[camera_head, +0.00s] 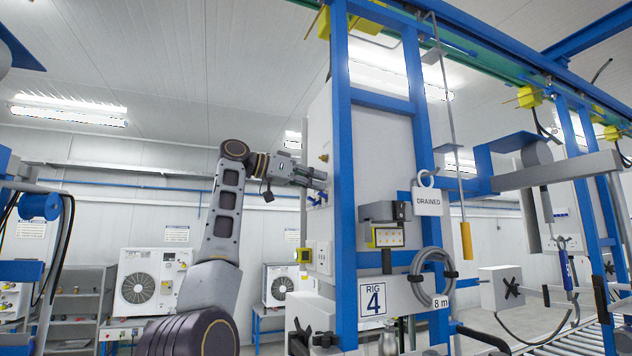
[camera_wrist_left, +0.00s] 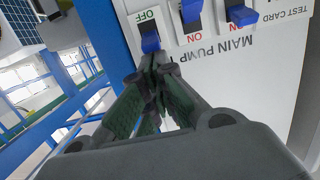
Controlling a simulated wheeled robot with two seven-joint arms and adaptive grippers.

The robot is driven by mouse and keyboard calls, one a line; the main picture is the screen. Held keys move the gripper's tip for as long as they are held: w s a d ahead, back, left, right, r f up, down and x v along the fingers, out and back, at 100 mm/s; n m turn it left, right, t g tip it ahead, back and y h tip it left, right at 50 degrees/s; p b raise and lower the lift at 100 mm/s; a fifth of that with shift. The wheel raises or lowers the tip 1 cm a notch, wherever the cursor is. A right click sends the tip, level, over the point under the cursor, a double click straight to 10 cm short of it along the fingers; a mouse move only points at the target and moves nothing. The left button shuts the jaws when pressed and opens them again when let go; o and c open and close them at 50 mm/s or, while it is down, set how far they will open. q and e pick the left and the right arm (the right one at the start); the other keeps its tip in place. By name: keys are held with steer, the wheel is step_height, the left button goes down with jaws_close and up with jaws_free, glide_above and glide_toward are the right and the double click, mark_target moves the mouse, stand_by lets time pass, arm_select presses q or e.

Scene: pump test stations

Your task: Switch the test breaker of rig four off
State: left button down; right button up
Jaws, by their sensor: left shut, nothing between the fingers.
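My left gripper (camera_head: 321,181) is shut and empty at the side panel of rig four (camera_head: 319,160), by small blue breaker levers (camera_head: 318,198). In the left wrist view the panel shows upside down. The closed fingertips (camera_wrist_left: 153,63) are just below the leftmost blue lever (camera_wrist_left: 150,42); whether they touch it I cannot tell. That lever is at the end away from its OFF label (camera_wrist_left: 149,14). The middle lever (camera_wrist_left: 190,10) and right lever (camera_wrist_left: 243,15) stand higher in the picture, with ON labels below. The leftmost breaker's name is hidden by my gripper.
A blue frame post (camera_head: 344,180) with the RIG 4 sign (camera_head: 373,300) stands right of my gripper. An outlet box (camera_head: 322,256) is below. Left of the panel is open room.

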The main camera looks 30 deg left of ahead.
arm_select(q)
steer(key=shift+f+t+h+b, duration=0.15)
steer(key=shift+t+h+b, duration=0.15)
steer(key=shift+b, duration=0.25)
steer(key=shift+s, duration=0.1)
steer(key=shift+s+a+f+t+h+b, duration=0.1)
steer(key=shift+a+t+h+b, duration=0.05)
steer(key=shift+t+h+b, duration=0.75)
steer(key=shift+s+b, duration=0.1)
steer(key=shift+b, duration=0.45)
steer(key=shift+a+f+b, duration=0.1)
steer(key=shift+b, duration=0.25)
